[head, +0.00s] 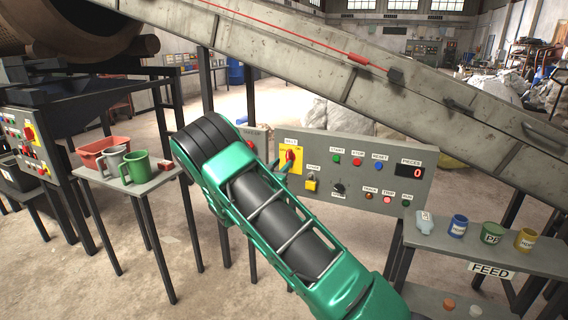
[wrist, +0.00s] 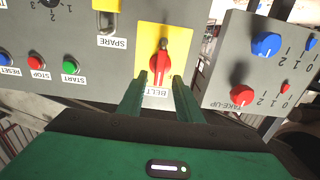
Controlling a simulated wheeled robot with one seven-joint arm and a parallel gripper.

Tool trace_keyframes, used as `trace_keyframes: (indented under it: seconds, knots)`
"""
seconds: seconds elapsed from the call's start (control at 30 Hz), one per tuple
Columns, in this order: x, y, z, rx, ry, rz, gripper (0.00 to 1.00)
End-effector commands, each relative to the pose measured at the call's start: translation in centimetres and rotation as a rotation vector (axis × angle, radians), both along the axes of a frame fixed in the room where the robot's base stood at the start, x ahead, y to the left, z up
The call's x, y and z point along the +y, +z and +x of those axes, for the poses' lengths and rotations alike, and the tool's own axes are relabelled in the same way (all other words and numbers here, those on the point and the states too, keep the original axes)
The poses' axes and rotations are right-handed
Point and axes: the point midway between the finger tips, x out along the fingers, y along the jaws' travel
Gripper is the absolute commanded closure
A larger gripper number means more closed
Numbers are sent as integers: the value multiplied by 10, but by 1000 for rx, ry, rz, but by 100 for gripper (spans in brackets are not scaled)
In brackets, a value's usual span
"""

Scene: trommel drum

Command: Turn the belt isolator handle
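The belt isolator is a red handle (wrist: 160,64) on a yellow plate (wrist: 179,40), with an upside-down BELT label under it in the wrist view. The handle points up and down in that view. My gripper (wrist: 157,82) is open, its two green fingers apart, one to each side of the handle's lower end. I cannot tell how deep the fingertips reach or whether they touch the handle. In the head view the red handle (head: 290,155) shows on its yellow plate on the grey panel, just beyond my green arm, which hides most of my gripper.
The grey panel (head: 418,191) also carries a padlock (head: 312,184), a black knob and several buttons. A smaller TAKE-UP box (wrist: 227,81) with red and blue knobs stands beside the plate. A side table holds cups (head: 493,232); the conveyor (head: 440,107) slopes overhead.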

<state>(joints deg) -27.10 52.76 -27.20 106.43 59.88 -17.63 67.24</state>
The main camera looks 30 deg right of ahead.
Motion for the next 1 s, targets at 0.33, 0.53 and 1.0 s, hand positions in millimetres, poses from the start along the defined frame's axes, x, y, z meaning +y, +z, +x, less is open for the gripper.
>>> trace_keyframes:
  seconds: [0.33,0.53,1.0]
  knots:
    - [-34,0,26,1,0,1,68]
    - [-38,0,29,1,0,1,68]
    - [-34,0,29,1,1,0,100]
